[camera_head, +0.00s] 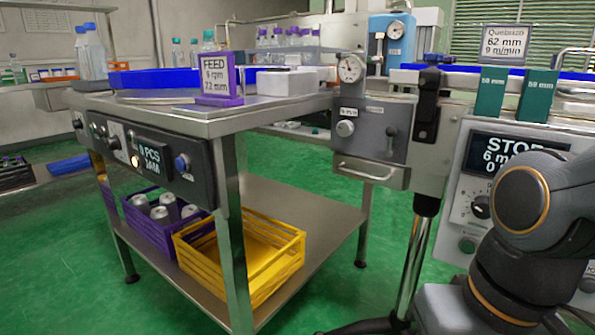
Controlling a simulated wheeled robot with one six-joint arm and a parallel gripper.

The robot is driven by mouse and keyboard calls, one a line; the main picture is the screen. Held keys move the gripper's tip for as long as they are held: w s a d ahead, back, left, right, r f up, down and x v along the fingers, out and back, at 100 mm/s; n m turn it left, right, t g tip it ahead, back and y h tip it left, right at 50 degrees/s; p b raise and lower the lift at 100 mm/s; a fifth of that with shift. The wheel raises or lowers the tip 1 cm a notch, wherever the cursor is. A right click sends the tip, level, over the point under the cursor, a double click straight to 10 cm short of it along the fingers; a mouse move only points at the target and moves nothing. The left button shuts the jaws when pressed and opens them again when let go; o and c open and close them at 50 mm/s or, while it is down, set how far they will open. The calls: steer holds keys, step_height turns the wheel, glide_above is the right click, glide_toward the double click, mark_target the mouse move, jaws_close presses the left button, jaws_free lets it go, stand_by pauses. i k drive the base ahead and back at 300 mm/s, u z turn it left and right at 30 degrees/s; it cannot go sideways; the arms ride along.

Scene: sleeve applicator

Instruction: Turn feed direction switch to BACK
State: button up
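No label reading feed direction or BACK is legible, so I cannot tell which control is the feed direction switch. A purple sign (216,75) reading FEED, rpm and 72 mm stands on the steel table. The table's dark front panel (203,186) has a display (151,156) reading PCS JAM, a blue knob (182,163) and several small controls at its left. A grey box (372,142) right of the table carries a round knob (345,128) and a small dark lever (391,131). My arm fills the lower right; my gripper is out of view.
A right-hand panel shows a STOP display (515,152) and a black dial (481,206), partly hidden by my arm. A yellow crate (270,262) and a purple crate (140,222) sit on the table's lower shelf. Green floor is clear between table and stand.

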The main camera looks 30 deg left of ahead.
mark_target(77, 124)
steer(key=u, duration=0.55)
steer(key=i, duration=0.7)
steer(key=u, duration=1.15)
steer(key=i, duration=0.25)
steer(key=u, duration=0.2)
